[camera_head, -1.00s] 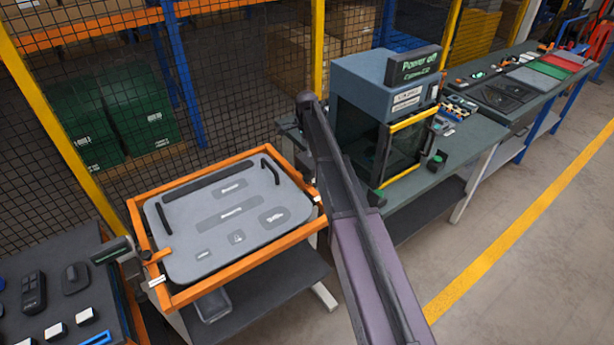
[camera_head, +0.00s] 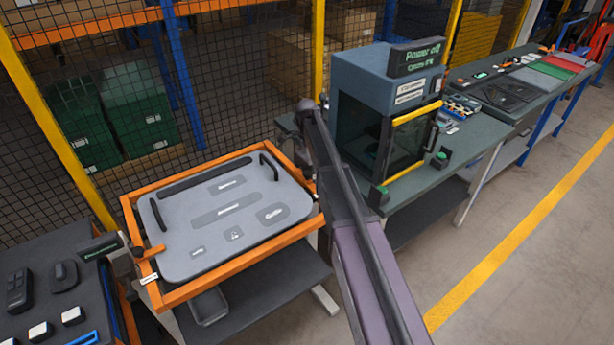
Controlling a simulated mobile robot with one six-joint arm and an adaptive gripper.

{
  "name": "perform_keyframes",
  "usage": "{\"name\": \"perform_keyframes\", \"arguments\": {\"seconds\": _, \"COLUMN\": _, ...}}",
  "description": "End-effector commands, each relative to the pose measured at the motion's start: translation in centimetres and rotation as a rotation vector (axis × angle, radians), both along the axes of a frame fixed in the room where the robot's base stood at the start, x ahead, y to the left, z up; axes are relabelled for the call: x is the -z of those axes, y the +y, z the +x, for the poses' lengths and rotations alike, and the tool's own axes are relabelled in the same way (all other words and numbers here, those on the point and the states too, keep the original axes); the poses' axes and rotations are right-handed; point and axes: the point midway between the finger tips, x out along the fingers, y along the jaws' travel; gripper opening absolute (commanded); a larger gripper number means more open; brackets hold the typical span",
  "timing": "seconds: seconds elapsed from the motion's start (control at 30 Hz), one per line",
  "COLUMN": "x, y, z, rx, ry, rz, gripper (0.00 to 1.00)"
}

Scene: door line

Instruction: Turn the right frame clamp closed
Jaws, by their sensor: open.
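The orange frame (camera_head: 245,263) holds a grey panel (camera_head: 190,240) with dark handles and several label patches. On its left side is an orange clamp lever (camera_head: 152,251) with a dark knob beside it. My arm runs up from the bottom past the frame's right edge. My gripper is not visible, so its place relative to the right clamp cannot be seen.
A blue-grey machine (camera_head: 370,88) with a yellow-edged door and a "Power off" sign stands right of my arm on a green bench (camera_head: 487,137). A dark table (camera_head: 35,255) with small devices is at lower left. Mesh fencing (camera_head: 235,60) stands behind. Floor at right is clear.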

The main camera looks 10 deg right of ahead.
Motion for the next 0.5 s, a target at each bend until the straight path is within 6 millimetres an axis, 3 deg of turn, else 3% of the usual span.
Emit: {"name": "perform_keyframes", "arguments": {"seconds": 0.5, "x": 4.4, "y": 0.0, "z": 0.0, "rx": 0.000, "ry": 0.000, "rz": 0.000, "gripper": 0.84}}
